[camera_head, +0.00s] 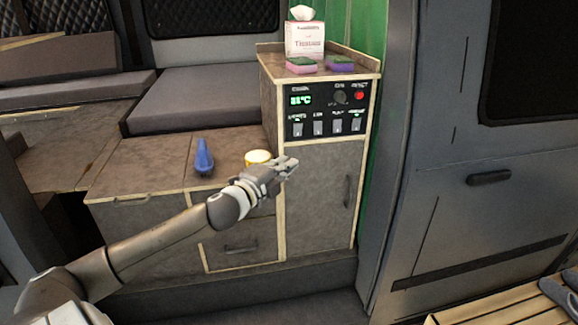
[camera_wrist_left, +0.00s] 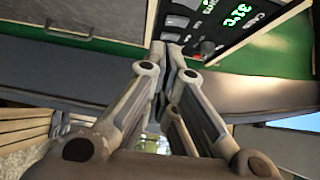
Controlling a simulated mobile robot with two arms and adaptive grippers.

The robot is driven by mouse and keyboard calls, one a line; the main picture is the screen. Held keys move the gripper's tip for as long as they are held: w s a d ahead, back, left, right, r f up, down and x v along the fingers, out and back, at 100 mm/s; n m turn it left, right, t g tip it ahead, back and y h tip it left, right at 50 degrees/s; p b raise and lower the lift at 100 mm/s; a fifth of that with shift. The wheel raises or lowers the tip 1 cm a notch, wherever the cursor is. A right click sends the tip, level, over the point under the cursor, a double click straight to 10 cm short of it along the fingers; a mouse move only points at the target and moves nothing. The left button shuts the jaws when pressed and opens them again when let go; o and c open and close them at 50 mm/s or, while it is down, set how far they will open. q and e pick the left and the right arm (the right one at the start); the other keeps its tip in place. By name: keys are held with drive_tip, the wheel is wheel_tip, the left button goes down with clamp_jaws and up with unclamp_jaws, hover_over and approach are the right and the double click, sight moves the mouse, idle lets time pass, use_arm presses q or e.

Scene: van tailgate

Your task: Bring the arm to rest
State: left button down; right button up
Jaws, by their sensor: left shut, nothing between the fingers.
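My left arm reaches in from the lower left in the head view. Its gripper (camera_head: 289,164) is shut and empty, in front of the cabinet (camera_head: 320,190) and below its control panel (camera_head: 310,112). In the left wrist view the gripper's fingers (camera_wrist_left: 172,48) are together with nothing held, and the panel (camera_wrist_left: 225,25) shows close by at the top. The right gripper is not seen in either view.
A blue bottle-like object (camera_head: 204,158) and a yellow-rimmed round item (camera_head: 258,157) stand on the low counter. A tissue box (camera_head: 304,39) and two sponges (camera_head: 301,65) sit on the cabinet top. The van door (camera_head: 470,170) stands at right.

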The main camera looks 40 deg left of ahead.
use_arm(q)
drive_tip(key=s+a+f+n+g+y, duration=0.1)
drive_tip(key=s+a+f+n+g, duration=0.15)
drive_tip(key=f, duration=0.95)
drive_tip(key=s+a+f+n+g, duration=0.2)
drive_tip(key=s+f+n, duration=0.1)
drive_tip(key=f, duration=0.9)
drive_tip(key=s+a+f+n+g+y, duration=0.1)
drive_tip(key=s+a+f+n+g, duration=0.1)
drive_tip(key=f, duration=1)
drive_tip(key=s+d+f+n+g, duration=0.2)
drive_tip(key=s+d+f, duration=0.1)
drive_tip(key=s+f, duration=0.6)
drive_tip(key=s+d+f+n+g, duration=0.25)
drive_tip(key=s+f, duration=0.35)
drive_tip(key=f, duration=0.5)
drive_tip(key=s+d+f+n+g+h, duration=0.1)
drive_tip(key=s+d+f, duration=0.3)
drive_tip(key=s, duration=0.5)
drive_tip(key=s+d+f+g+h, duration=0.1)
drive_tip(key=s+d+f+g, duration=0.2)
drive_tip(key=s+d, duration=0.6)
drive_tip(key=s+d+f+n+g+h, duration=0.1)
drive_tip(key=s+d+f, duration=0.6)
drive_tip(key=s, duration=0.4)
drive_tip(key=shift+f+n+g, duration=0.2)
drive_tip(key=shift+n+g, duration=0.1)
drive_tip(key=shift+g, duration=0.1)
drive_tip(key=shift+a, duration=0.1)
